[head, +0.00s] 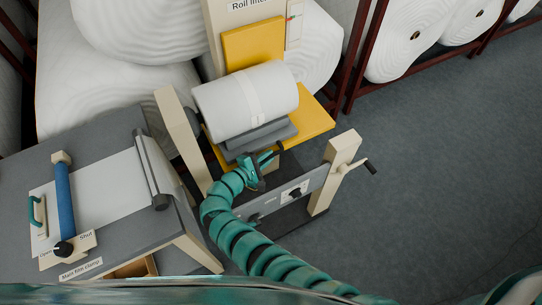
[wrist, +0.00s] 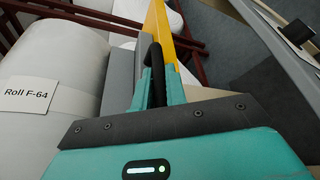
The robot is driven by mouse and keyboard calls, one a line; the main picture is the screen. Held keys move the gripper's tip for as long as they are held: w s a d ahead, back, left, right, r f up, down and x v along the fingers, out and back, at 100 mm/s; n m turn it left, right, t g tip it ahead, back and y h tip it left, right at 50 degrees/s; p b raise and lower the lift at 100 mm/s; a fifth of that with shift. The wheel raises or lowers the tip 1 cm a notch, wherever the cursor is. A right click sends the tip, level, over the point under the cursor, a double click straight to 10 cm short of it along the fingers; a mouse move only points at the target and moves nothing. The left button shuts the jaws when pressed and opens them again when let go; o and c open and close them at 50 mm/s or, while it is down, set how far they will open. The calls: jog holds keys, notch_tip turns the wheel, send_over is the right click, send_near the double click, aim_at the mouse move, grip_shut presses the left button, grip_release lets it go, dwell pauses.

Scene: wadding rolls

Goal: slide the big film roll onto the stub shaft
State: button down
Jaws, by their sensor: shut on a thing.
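The big white film roll (head: 235,105) lies on its side on the grey cradle (head: 262,136) of the yellow roll lifter. Its left end is close to a beige post (head: 176,130); a dark part shows between them. I cannot clearly make out the stub shaft or tell whether the roll is around it. My gripper (head: 262,166) is in front of the cradle, below the roll. In the wrist view my gripper (wrist: 158,88) is shut on a black handle (wrist: 155,65). The roll (wrist: 45,70) fills the left there, with a "Roll F-64" label.
A grey table (head: 100,180) with a film sheet, a blue bar (head: 64,200) and a clamp label stands at left. A second beige post (head: 333,170) with a black crank (head: 369,166) stands at right. Large rolls lie behind. The floor (head: 450,170) at right is clear.

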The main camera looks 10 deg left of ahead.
jog(key=shift+s+a+f, duration=0.15)
jog(key=shift+a, duration=0.1)
jog(key=c, duration=1.4)
grip_release()
jog(key=shift+c, duration=0.2)
jog(key=shift+r, duration=1.65)
jog(key=s+d+r+b, duration=0.2)
jog(key=s+r+b, duration=0.1)
jog(key=s+r, duration=0.7)
jog(key=s, duration=0.3)
jog(key=shift+s+d, duration=0.25)
jog(key=shift+s, duration=0.15)
